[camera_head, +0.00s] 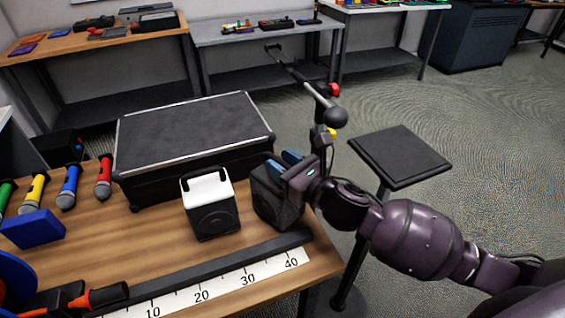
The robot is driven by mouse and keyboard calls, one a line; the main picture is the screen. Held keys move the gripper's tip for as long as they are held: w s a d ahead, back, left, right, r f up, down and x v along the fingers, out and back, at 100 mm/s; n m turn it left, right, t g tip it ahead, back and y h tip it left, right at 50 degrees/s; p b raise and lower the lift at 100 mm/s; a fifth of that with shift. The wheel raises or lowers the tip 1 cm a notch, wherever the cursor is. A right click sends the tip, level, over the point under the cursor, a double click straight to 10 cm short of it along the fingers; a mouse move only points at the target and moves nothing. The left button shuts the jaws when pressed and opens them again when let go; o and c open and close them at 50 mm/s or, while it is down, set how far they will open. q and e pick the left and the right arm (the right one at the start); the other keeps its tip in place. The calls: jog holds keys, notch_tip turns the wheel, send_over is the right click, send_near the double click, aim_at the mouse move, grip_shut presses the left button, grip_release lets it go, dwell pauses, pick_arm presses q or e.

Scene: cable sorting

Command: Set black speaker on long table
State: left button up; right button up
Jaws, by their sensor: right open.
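The black speaker (272,199) stands upright near the right end of the wooden table (165,228) in front of me. My right gripper (283,163) is open at the top right of this speaker, its blue fingertips by the upper edge. I cannot tell whether the fingers touch it or straddle its top. A second speaker (211,209), with a white top and a dark front, stands just to the left. My left gripper is not in view. I cannot tell which table the task calls the long table.
A large black case (195,135) lies behind the speakers. A black bar (215,270) and a ruler strip (235,284) lie along the front. Several coloured microphones (68,187) are at left. A stand (333,117) and a black-topped stool (400,155) are beyond the table's right edge.

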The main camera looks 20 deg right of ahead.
jog(key=v, duration=1.2)
dwell(0.5)
